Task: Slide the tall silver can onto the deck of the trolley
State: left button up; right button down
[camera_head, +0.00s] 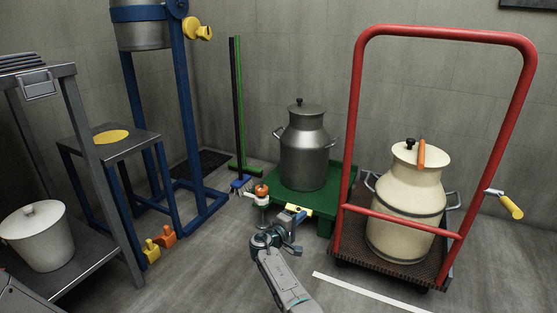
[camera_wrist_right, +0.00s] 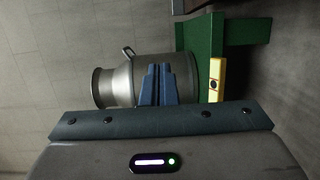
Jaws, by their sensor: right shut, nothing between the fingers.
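The tall silver can (camera_head: 304,155) stands upright on a low green platform (camera_head: 335,180), with its lid on. It appears sideways in the right wrist view (camera_wrist_right: 116,88), behind my fingers. The trolley (camera_head: 440,270) stands to the right of the platform, with a red hoop handle and a dark ribbed deck. A cream can with an orange handle (camera_head: 405,220) stands on that deck. My right gripper (camera_head: 299,214) is at the platform's front edge, in front of and below the can. Its blue fingers (camera_wrist_right: 158,84) are shut and empty. My left gripper is not in view.
A post with an orange knob (camera_head: 262,192) stands at the platform's front left corner. A yellow plate (camera_wrist_right: 215,80) is on the platform's edge. A blue frame (camera_head: 180,120) and a grey rack with a white pail (camera_head: 38,235) stand at left. A white strip (camera_head: 365,292) marks the floor.

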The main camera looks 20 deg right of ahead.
aim_at(305, 145)
jog(key=i, duration=1.5)
